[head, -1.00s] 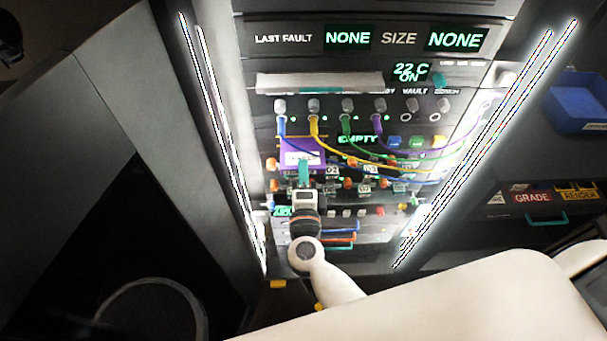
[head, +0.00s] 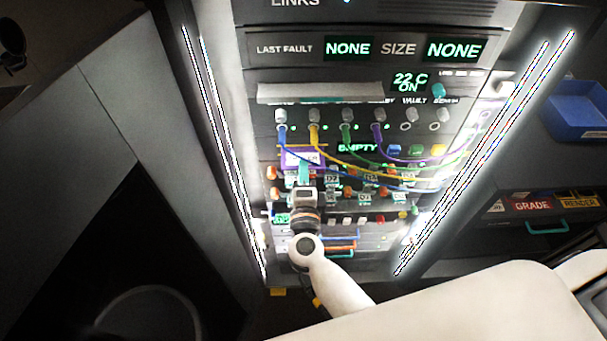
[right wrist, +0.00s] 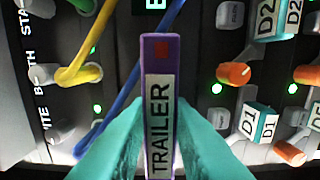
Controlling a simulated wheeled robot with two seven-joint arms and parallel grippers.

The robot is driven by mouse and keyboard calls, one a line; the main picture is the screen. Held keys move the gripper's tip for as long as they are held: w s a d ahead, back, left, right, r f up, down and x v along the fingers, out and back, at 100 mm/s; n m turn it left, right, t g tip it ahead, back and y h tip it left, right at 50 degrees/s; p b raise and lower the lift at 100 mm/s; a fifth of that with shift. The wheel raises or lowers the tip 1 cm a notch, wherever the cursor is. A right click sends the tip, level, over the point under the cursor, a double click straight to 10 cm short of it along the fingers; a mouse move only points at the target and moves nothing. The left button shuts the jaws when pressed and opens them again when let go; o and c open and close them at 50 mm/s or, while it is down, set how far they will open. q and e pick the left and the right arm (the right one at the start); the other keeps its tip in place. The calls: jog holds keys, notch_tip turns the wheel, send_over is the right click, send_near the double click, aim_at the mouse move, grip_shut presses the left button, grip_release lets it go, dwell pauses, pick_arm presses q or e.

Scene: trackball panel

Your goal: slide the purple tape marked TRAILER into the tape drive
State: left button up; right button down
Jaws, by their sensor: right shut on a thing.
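The purple tape (head: 285,160), with a white label, is held in front of the rack's left part in the head view. A green EMPTY display (head: 357,147) is just right of and behind the tape. The drive's slot cannot be made out. My left gripper is not in view.
A blue cable (right wrist: 115,105) passes close by the tape, seemingly behind it. A yellow cable (head: 325,150) and other cables loop across the panel to the right. Orange knobs (right wrist: 234,73) and tagged switches sit right of the tape. A blue bin (head: 578,108) is far right.

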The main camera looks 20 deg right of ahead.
jog(key=shift+x, duration=1.15)
jog(key=c, duration=1.2)
grip_release()
jog(key=shift+s+f, duration=0.1)
jog(key=shift+s, duration=0.2)
jog(key=b+v, duration=0.3)
jog(key=v, duration=0.8)
jog(key=shift+s, duration=0.15)
jog(key=shift+a, duration=0.15)
